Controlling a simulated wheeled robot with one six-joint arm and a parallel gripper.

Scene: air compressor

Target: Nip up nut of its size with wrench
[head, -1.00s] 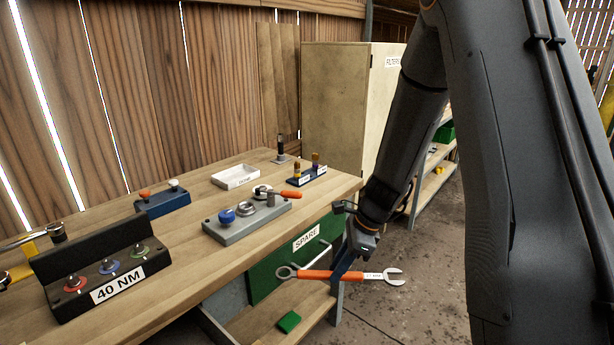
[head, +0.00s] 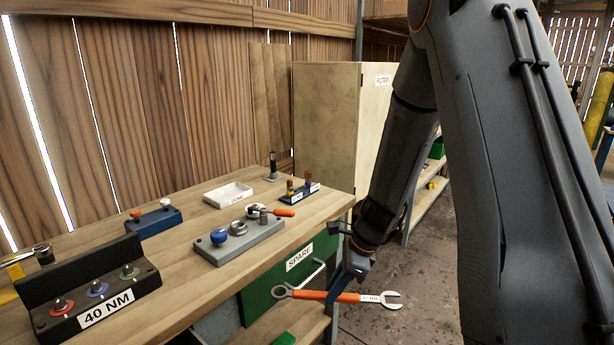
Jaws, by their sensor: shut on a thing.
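My gripper (head: 350,281) is shut on the orange handle of a combination wrench (head: 383,299). It holds the wrench roughly level, in front of the bench edge and near the green SPARE drawer. The open jaw points right and the ring end points left. A black block (head: 104,284) labelled 40 NM stands on the bench at the left front. It carries several nuts on studs: one on a red ring (head: 60,306), one on a blue ring (head: 97,287) and one on a green ring (head: 129,271). The wrench is well apart from them.
A grey fixture (head: 240,234) with a blue knob and orange-handled lever sits mid-bench. A blue block (head: 154,221), a white tray (head: 228,195) and a small dark rack (head: 299,192) stand behind. The SPARE drawer (head: 292,268) is under the bench. Bare bench lies between the fixtures.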

